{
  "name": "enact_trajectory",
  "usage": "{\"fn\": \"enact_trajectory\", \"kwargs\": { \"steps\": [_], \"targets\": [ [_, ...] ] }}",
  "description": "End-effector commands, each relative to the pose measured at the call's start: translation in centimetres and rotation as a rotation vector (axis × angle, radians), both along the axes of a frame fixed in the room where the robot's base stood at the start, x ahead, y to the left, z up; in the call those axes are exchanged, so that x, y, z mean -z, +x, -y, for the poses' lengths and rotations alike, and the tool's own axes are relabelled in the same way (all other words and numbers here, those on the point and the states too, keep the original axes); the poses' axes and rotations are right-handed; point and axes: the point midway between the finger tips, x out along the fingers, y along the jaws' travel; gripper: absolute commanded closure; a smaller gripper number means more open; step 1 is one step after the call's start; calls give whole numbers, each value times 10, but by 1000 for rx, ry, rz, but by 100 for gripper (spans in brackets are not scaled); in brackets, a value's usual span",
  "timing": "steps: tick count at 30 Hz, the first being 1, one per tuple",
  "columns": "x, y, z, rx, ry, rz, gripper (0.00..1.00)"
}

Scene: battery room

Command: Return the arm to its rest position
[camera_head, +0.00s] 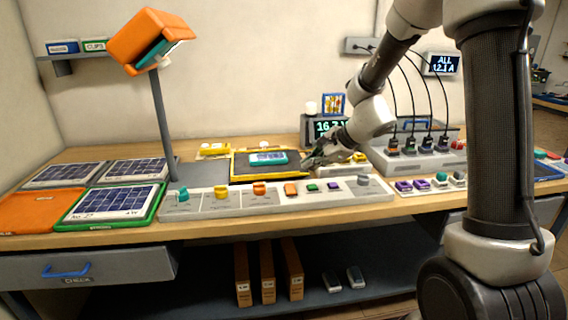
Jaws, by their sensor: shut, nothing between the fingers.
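My gripper (312,162) is at the end of my arm, low over the bench near the right edge of a yellow-rimmed dark tray (236,176). It is shut, and I see nothing held in it. A teal-topped battery-like item (268,157) lies in the tray, just left of my fingers. Whether the fingertips touch the tray or the item I cannot tell. My arm reaches from the upper right down and to the left, and hides part of the bench behind it.
A grey panel (220,207) with knobs and buttons runs along the bench front. An orange-headed lamp (150,40) stands left. Solar panels (112,202) lie at the left. A display (318,128) and a charger with cables (425,158) stand behind and right of my gripper.

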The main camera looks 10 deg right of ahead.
Motion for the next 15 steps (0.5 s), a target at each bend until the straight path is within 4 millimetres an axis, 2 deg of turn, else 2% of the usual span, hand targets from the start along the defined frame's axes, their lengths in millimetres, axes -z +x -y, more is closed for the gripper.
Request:
{"fn": "enact_trajectory", "kwargs": {
  "steps": [3, 5, 9, 11, 15],
  "targets": [
    [18, -42, 6, -222, -102, -18, 100],
    [16, -70, 13, -361, -166, -10, 100],
    [-5, -136, 39, -681, -332, 29, 100],
    [-16, -162, 52, -801, -405, 45, 100],
    [-45, -221, 91, -1053, -595, 81, 100]
  ]
}}
